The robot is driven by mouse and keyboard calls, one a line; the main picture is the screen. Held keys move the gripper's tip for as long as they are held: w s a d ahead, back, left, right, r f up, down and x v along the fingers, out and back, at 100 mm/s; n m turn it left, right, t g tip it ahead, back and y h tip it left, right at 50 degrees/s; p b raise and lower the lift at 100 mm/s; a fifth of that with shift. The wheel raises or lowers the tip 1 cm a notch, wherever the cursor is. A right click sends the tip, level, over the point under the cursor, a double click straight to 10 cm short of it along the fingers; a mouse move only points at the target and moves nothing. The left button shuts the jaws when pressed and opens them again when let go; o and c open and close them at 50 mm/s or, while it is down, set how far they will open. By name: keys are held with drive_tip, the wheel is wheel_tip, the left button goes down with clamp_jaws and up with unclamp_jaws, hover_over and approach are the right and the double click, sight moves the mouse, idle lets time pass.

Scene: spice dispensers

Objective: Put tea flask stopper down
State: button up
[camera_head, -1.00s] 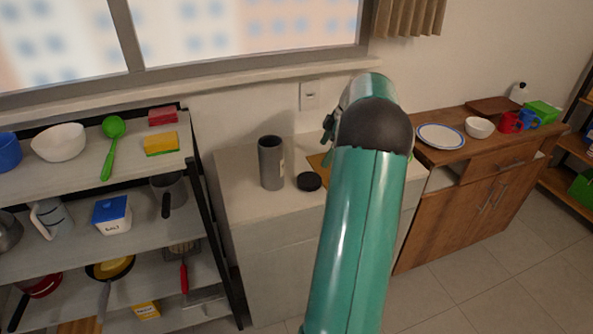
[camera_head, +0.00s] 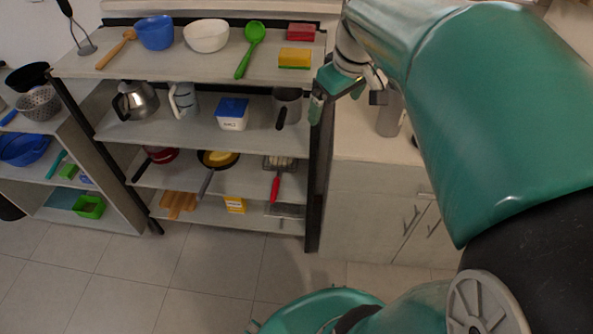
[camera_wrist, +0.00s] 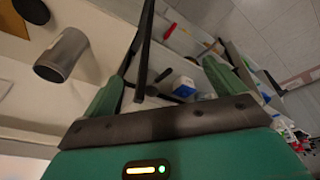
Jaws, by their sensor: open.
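The tea flask (camera_head: 391,114) is a dark grey cylinder standing upright and open-topped on the pale counter. The black round stopper lies flat on the counter beside it. In the wrist view the flask (camera_wrist: 62,55) is at the left and the stopper (camera_wrist: 32,10) is at the upper left corner. In the head view my arm hides most or all of the stopper. My gripper (camera_head: 348,102) is open, with nothing between its fingers. It is left of the flask, near the shelf's right post, apart from both flask and stopper.
The metal shelf (camera_head: 170,62) on the left holds bowls, a green spoon (camera_head: 250,48), sponges (camera_head: 296,56), a kettle (camera_head: 135,100) and a blue-lidded salt box (camera_head: 232,113). Its black right post (camera_head: 320,170) is close to my gripper. The tiled floor in front is clear.

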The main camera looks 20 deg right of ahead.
drive_tip(key=s+a+f+m+t, duration=0.2)
drive_tip(key=s+a+f, duration=0.1)
drive_tip(key=s+a, duration=0.8)
drive_tip(key=a, duration=0.2)
drive_tip(key=shift+s+a+f+m, duration=0.25)
drive_tip(key=shift+s+a+m, duration=0.05)
drive_tip(key=shift+s+m, duration=0.1)
